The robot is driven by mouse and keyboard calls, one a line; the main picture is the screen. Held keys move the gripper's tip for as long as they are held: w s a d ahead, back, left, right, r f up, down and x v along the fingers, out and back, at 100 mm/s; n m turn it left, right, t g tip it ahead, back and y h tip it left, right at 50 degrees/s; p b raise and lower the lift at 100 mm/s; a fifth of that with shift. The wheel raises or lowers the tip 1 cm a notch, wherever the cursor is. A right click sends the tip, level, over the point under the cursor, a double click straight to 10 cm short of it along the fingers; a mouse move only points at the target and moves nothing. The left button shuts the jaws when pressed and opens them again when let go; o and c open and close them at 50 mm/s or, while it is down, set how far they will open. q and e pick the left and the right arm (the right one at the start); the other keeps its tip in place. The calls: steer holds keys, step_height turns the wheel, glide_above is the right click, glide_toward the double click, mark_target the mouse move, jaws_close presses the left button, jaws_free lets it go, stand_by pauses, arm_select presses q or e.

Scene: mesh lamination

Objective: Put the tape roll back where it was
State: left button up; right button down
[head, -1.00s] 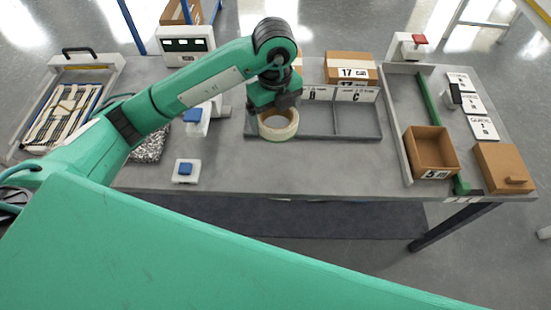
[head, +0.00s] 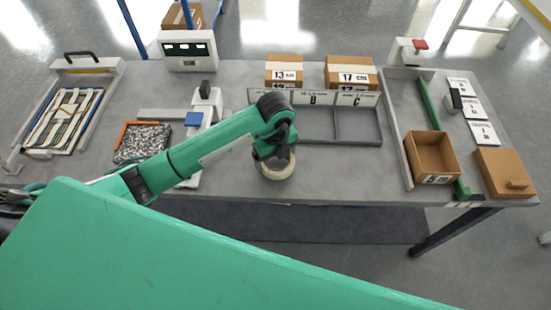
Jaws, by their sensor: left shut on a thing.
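The tape roll (head: 280,176) is a cream ring in the head view, near the front edge of the table and just left of centre. My left gripper (head: 276,158) is shut on it from above, and my wrist covers much of the roll. I cannot tell whether the roll touches the table or hangs just over it. The grey divided tray (head: 334,125) lies behind it, with label cards B and C along its back. Its left part is partly hidden by my arm. My right gripper is out of view.
Boxes (head: 351,71) marked 13 and 17 stand behind the tray. At right are an open brown bin (head: 432,154), a lidded brown box (head: 504,170) and a green bar (head: 428,101). A speckled-filled tray (head: 143,142) is at left. Bare table lies right of the roll.

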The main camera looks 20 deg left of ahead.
arm_select(q)
steer(key=shift+f, duration=0.75)
steer(key=shift+f, duration=0.1)
steer(key=o, duration=0.8)
steer(key=shift+o, duration=0.2)
steer(key=shift+r, duration=0.6)
step_height(320, 180, up, 11)
steer(key=b, duration=0.1)
